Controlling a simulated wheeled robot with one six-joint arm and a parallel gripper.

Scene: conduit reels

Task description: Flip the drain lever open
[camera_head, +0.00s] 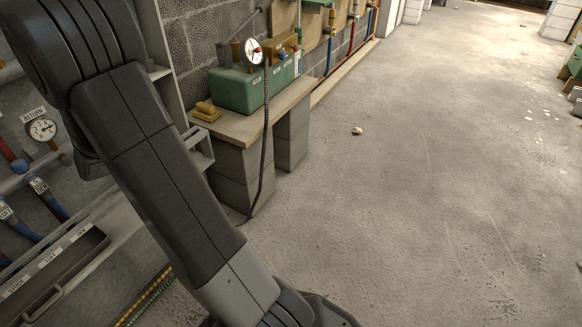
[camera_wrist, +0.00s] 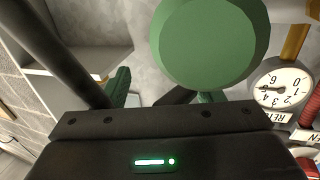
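I cannot pick out the drain lever for certain in either view. In the wrist view a large green round disc (camera_wrist: 208,42) is close in front of the camera, with smaller green parts below it; I cannot tell whether it belongs to the lever. The dark body of my gripper (camera_wrist: 160,122) fills the bottom of the wrist view, with a green light on it. Its fingertips do not show clearly, so its opening is hidden. A return gauge (camera_wrist: 281,88) is upside down at the right of the wrist view. In the head view my arm covers much of the left side.
The return gauge (camera_head: 42,129) and blue-ended hoses (camera_head: 39,187) are at the left wall. An open tray (camera_head: 62,272) is below. A green box (camera_head: 240,88) with a gauge stands on a wooden-topped block bench (camera_head: 240,125). The concrete floor (camera_head: 420,180) at right is mostly clear.

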